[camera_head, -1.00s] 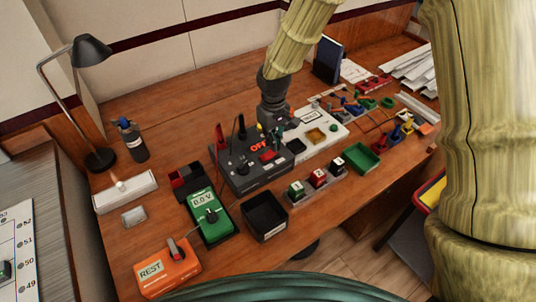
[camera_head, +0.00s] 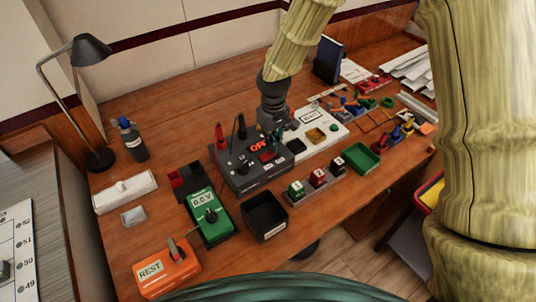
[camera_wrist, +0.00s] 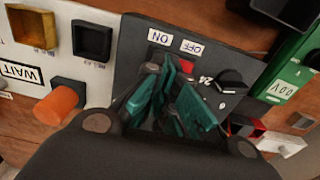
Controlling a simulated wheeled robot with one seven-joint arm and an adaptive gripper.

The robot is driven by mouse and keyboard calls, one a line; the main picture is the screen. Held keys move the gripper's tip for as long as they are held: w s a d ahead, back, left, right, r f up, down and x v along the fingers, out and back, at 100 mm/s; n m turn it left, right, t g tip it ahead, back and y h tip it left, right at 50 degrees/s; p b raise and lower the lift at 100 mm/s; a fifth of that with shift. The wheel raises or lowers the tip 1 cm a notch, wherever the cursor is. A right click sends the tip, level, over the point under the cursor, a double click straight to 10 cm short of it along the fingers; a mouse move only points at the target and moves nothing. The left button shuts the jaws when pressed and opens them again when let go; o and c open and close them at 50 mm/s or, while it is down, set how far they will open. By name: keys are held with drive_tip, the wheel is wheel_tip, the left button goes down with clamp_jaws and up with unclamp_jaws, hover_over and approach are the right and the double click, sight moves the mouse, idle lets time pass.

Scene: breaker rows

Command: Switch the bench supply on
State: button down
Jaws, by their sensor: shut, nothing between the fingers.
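The bench supply is a dark grey box (camera_head: 228,168) in the middle of the bench, with a red OFF readout (camera_head: 258,147) on top. In the wrist view its dark panel (camera_wrist: 135,35) carries an ON label (camera_wrist: 159,37) and an OFF label (camera_wrist: 191,47). A red switch part (camera_wrist: 187,66) shows just below the OFF label, partly hidden by my fingers. My gripper (camera_head: 278,139) is over the supply's back right part. Its teal fingers (camera_wrist: 172,85) are shut and empty, close to the switch. I cannot tell whether they touch it.
A white panel (camera_head: 330,125) with a WAIT label (camera_wrist: 22,74) and an orange knob (camera_wrist: 60,100) adjoins the supply. A green 0.0 V meter (camera_head: 208,218), a black bin (camera_head: 264,215) and an orange REST box (camera_head: 166,270) stand in front. Bare bench lies behind the supply.

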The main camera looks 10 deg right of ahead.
drive_tip(key=shift+f+b, duration=0.35)
drive_tip(key=shift+f, duration=0.65)
idle(0.7)
drive_tip(key=shift+r, duration=0.1)
drive_tip(key=shift+r+p, duration=3)
drive_tip(key=shift+r, duration=0.45)
